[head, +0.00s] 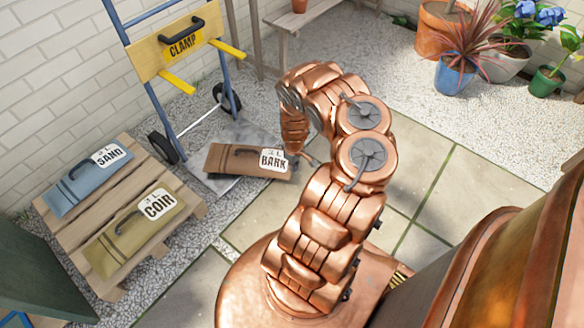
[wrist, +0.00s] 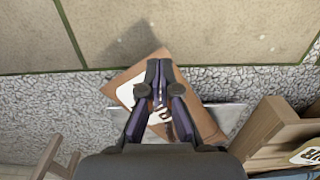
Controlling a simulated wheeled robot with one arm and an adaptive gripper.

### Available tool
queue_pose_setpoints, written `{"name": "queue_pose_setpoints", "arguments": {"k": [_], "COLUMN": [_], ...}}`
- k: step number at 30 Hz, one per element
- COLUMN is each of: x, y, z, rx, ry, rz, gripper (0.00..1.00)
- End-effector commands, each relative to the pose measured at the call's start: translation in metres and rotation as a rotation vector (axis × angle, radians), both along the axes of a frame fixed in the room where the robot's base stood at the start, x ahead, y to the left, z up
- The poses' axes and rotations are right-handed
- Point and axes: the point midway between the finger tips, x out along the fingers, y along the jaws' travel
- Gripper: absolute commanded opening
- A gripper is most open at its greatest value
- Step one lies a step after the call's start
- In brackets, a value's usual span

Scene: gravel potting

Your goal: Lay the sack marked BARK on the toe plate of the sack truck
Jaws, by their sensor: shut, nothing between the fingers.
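The brown sack marked BARK (head: 225,158) lies flat on the grey toe plate (head: 212,184) of the sack truck (head: 133,62). Its labelled right end reaches past the plate's edge. In the wrist view the sack (wrist: 205,122) lies aslant over the plate (wrist: 232,114), with one end over the gravel and paving edge. My gripper (wrist: 160,72) is shut and empty in front of the sack in that view, hiding part of its label and handle. In the head view my arm hides most of the gripper near the sack's label end.
A wooden pallet (head: 143,238) at left bears the blue SAND sack (head: 75,185) and the olive COIR sack (head: 115,245). The truck carries a yellow CLAMP board (head: 150,58). Potted plants (head: 455,75) stand at the back right. Paving right of my arm is clear.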

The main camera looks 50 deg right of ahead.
Motion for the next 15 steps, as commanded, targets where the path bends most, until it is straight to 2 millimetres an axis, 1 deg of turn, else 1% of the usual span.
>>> {"name": "queue_pose_setpoints", "arguments": {"k": [1, 15], "x": [0.000, 0.000], "y": [0.001, 0.001], "z": [-0.013, -0.073], "rx": [0.001, 0.003], "ry": [0.000, 0.002], "rz": [0.001, 0.000], "gripper": [0.00, 0.00]}}
